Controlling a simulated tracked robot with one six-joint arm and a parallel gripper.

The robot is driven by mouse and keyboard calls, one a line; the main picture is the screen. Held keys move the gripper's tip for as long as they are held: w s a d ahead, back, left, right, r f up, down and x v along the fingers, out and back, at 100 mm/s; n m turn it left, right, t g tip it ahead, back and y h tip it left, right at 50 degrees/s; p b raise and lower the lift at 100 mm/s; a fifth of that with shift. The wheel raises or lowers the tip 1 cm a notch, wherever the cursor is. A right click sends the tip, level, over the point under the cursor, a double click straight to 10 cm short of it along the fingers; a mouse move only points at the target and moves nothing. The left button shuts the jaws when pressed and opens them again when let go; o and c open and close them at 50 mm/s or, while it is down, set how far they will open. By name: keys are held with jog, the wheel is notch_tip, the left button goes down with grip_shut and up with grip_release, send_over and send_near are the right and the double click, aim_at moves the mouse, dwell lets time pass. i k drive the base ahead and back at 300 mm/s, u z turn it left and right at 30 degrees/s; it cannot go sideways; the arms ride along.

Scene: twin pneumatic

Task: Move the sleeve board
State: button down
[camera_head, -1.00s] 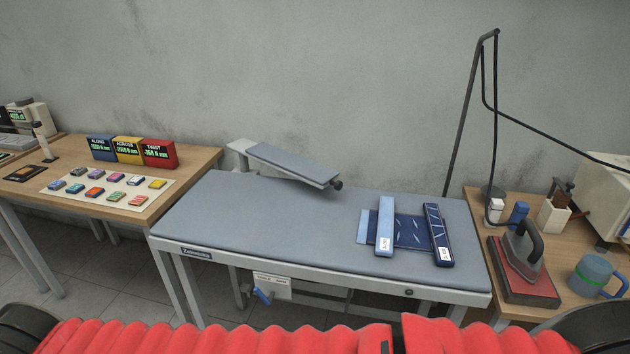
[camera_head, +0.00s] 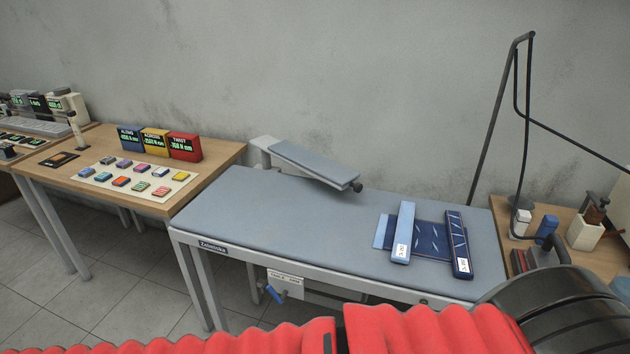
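The sleeve board (camera_head: 314,164) is a narrow grey padded board on a pale support at the back left of the ironing table (camera_head: 250,215). It sits raised above the table's padded top and slants down to the right, with a dark knob (camera_head: 355,187) at its right end. My gripper is not in view. Only red ribbed covering and a dark joint, which look like parts of my own arm, show along the bottom edge, well in front of the board and apart from it.
A light blue bar (camera_head: 403,232) and a dark blue bar (camera_head: 459,243) lie on patterned cloth at the table's right. A left desk (camera_head: 215,160) holds coloured display boxes (camera_head: 156,142) and several small blocks. A bent stand (camera_head: 497,115) rises at right. The table's middle is clear.

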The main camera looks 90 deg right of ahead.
aim_at(336, 175)
jog(key=z, duration=0.05)
jog(key=k, duration=2)
jog(key=z, duration=0.45)
jog(key=i, duration=1.4)
